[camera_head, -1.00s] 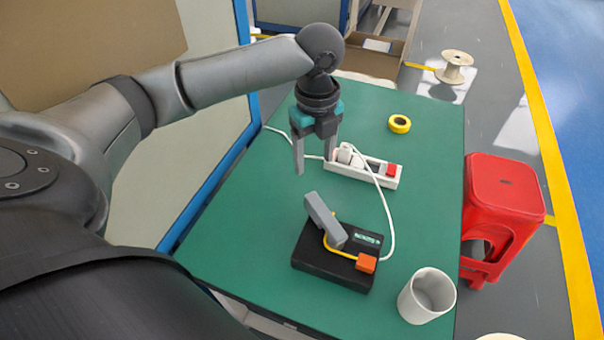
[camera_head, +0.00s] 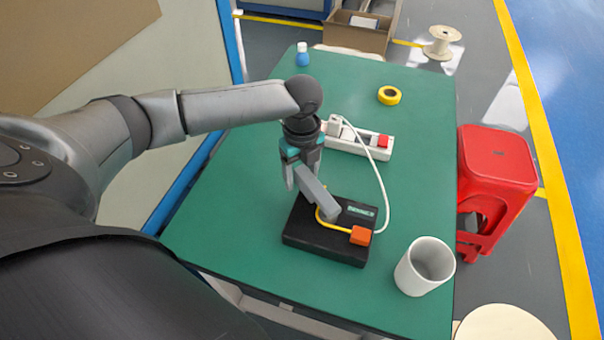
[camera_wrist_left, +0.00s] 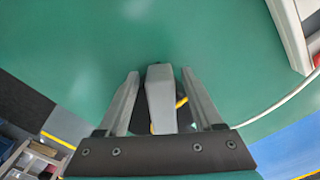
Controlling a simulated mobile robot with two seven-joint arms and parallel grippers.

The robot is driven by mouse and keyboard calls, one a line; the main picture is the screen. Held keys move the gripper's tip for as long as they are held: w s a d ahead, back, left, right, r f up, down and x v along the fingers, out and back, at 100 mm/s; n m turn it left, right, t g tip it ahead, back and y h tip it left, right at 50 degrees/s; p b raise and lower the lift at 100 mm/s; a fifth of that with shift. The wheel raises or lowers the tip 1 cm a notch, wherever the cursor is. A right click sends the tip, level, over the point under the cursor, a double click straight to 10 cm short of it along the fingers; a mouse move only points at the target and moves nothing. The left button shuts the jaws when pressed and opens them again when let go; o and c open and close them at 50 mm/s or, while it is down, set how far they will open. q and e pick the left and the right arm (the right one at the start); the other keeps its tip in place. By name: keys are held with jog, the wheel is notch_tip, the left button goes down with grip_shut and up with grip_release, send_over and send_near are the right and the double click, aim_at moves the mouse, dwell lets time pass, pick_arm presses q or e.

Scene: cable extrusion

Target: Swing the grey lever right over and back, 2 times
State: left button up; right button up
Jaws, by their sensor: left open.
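The grey lever (camera_head: 318,193) stands tilted up to the left on a black box (camera_head: 315,248) with a yellow cable and an orange block (camera_head: 361,236). My left gripper (camera_head: 300,182) is at the lever's upper end. In the left wrist view the lever (camera_wrist_left: 161,98) lies between the two open fingers of my left gripper (camera_wrist_left: 158,95), with small gaps on both sides. The black box is mostly hidden behind the lever and fingers there. My right gripper is not in view.
On the green table (camera_head: 230,215) are a white power strip (camera_head: 352,140) with a white cable, yellow tape (camera_head: 389,95), a blue bottle (camera_head: 302,56) and a grey-white cup (camera_head: 424,266). A red stool (camera_head: 495,180) stands at the right.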

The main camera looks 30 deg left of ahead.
pick_arm(q)
grip_shut()
dwell(0.5)
dwell(0.9)
